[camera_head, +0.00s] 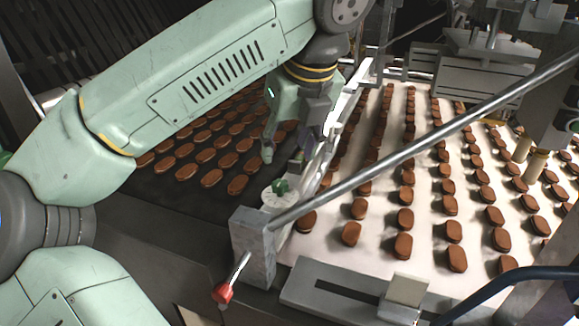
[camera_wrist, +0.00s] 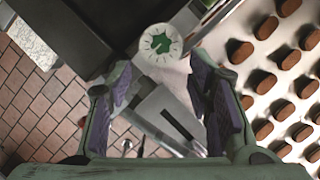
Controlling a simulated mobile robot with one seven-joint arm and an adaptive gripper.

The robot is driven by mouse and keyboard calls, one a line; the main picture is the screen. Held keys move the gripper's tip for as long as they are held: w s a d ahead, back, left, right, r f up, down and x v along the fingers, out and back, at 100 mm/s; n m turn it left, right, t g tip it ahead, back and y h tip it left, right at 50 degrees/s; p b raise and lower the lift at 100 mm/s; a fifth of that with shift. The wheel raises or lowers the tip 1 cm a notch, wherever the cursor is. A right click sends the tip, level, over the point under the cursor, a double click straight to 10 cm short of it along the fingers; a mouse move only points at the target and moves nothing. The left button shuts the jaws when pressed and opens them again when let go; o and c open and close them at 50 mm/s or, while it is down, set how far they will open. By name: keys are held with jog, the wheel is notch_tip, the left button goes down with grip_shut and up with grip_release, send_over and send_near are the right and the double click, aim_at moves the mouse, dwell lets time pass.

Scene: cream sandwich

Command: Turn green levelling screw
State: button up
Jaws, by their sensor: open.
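The green levelling screw (camera_head: 279,187) stands on a round white dial at the near left corner of the cream-coloured conveyor. In the wrist view the green screw (camera_wrist: 160,43) is in the centre of its white dial (camera_wrist: 149,57), beyond and roughly between the fingertips. My gripper (camera_head: 285,150) is open and empty, above and behind the screw in the head view. In the wrist view my gripper's two purple-padded fingers (camera_wrist: 160,75) are spread wide. The screw is apart from the fingers.
A metal rail (camera_head: 430,135) runs diagonally over the pale conveyor (camera_head: 331,240), which carries rows of brown biscuits. A red-knobbed lever (camera_head: 223,293) sticks out below the grey block (camera_head: 252,245). A dark belt with biscuits (camera_head: 160,190) lies left. Brick-tiled floor (camera_wrist: 35,110) shows in the wrist view.

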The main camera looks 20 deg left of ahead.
aim_at(281, 183)
jog(key=x, duration=0.9)
jog(key=shift+f, duration=0.3)
grip_shut()
